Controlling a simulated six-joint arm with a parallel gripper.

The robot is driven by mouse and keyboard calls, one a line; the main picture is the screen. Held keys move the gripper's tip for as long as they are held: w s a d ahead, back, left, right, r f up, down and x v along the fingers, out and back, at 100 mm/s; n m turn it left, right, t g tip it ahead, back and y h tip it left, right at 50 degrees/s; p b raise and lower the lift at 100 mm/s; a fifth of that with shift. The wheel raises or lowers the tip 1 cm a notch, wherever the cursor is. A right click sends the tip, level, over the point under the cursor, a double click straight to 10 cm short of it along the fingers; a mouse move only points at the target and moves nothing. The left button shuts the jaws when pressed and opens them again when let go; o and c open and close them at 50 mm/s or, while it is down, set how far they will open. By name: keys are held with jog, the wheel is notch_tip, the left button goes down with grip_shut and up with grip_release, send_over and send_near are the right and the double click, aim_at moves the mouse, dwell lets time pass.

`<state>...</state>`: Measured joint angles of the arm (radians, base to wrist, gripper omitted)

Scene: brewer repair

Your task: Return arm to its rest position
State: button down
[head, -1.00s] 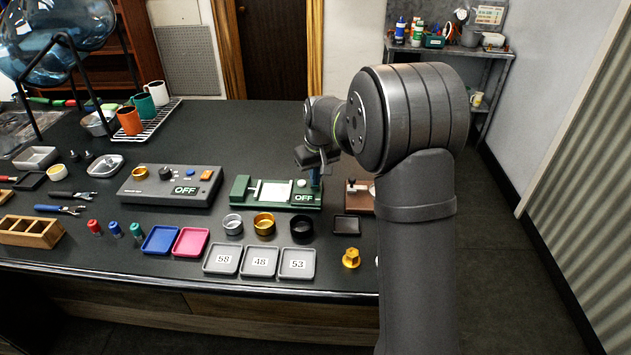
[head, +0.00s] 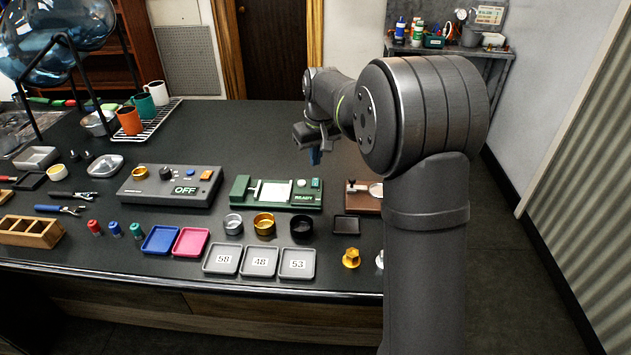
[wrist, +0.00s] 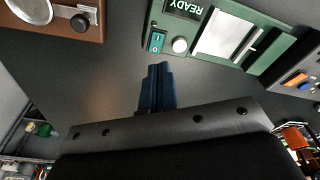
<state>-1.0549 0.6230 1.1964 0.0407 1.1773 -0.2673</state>
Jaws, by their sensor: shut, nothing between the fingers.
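My gripper (head: 315,156) is raised above the dark counter, just behind the green device (head: 240,190). In the wrist view my gripper's blue fingers (wrist: 158,84) are together with nothing between them, and they point at bare counter. The green device (wrist: 215,62) lies ahead of them there; its small display reads READY, beside a teal rocker switch (wrist: 157,41) and a white round button (wrist: 180,45). My gripper is apart from everything.
A grey control box (head: 150,190) showing OFF stands left of the green device. Cups (head: 264,224), trays (head: 191,242) and a brass part (head: 351,258) fill the front. The counter behind the green device is clear.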

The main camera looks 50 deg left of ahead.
aim_at(315, 184)
jog(key=shift+r, duration=0.3)
jog(key=shift+f, duration=3.55)
jog(key=shift+r, duration=4.05)
jog(key=s+r+n+h, duration=0.1)
jog(key=s+r+n, duration=0.1)
jog(key=s+n, duration=0.4)
jog(key=s+d+r+n, duration=0.1)
jog(key=s+n, duration=0.5)
jog(key=s, duration=0.6)
jog(key=shift+d+r+h, duration=0.3)
jog(key=shift+r+h, duration=0.1)
jog(key=shift+r, duration=0.4)
